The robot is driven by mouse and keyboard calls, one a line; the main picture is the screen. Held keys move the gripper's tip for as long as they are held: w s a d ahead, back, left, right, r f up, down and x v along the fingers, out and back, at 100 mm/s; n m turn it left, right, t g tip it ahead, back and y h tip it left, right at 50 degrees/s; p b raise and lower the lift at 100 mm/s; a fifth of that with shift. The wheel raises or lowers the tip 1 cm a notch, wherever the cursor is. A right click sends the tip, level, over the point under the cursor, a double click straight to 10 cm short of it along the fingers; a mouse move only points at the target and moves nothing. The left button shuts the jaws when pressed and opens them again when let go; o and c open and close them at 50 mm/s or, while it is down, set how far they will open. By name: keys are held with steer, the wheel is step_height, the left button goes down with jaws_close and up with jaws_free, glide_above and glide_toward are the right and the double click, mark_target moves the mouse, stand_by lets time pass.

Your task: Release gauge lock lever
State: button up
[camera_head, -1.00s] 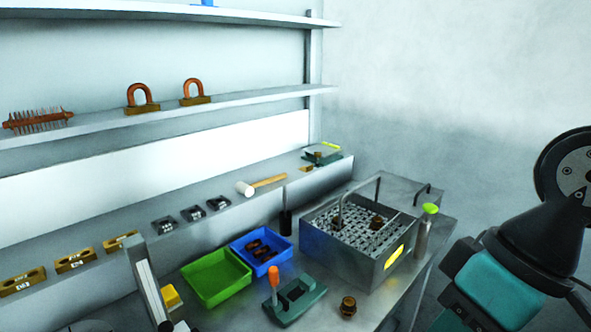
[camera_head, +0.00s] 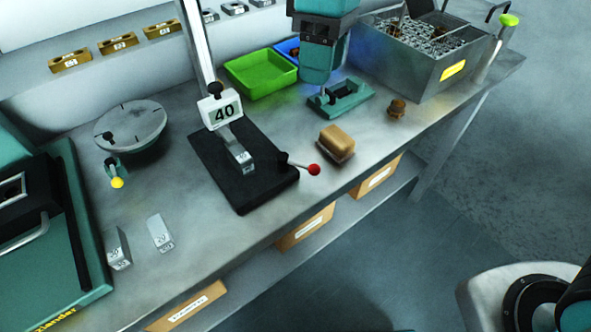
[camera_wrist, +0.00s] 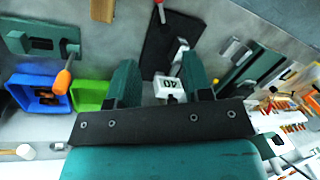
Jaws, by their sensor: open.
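The gauge (camera_head: 222,112) stands on a black base (camera_head: 222,185), its white display reading 40. A lever with a red ball end (camera_head: 313,170) sticks out to the right from the base's right side. In the wrist view the display (camera_wrist: 169,85) shows between my jaws, and the red ball end (camera_wrist: 161,3) is at the top edge. My gripper (camera_wrist: 160,76) is open, with nothing visibly held. The gripper is apart from the lever.
A tan block (camera_head: 337,141) sits close behind the lever. The teal fixture (camera_head: 342,97), green tray (camera_head: 260,75) and metal basket box (camera_head: 425,62) stand farther back. A round dial plate with a yellow-ball lever (camera_head: 117,182) is at left.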

mark_target(300, 165)
steer(key=s+f, duration=0.1)
steer(key=f, duration=0.4)
steer(key=s+a+f, duration=0.1)
steer(key=f, duration=0.4)
steer(key=s+f, duration=0.1)
steer(key=f, duration=0.5)
steer(key=shift+a+f, duration=0.1)
steer(key=shift+a, duration=0.1)
steer(key=shift+c, duration=0.4)
jaws_close()
steer(key=shift+s+a+m+p, duration=0.2)
steer(key=shift+s+m+p, duration=0.2)
steer(key=shift+m, duration=0.6)
steer(key=shift+s+a+m+y, duration=0.15)
steer(key=shift+m+y, duration=0.15)
steer(key=shift+m, duration=0.4)
steer(key=shift+o, duration=0.4)
jaws_free()
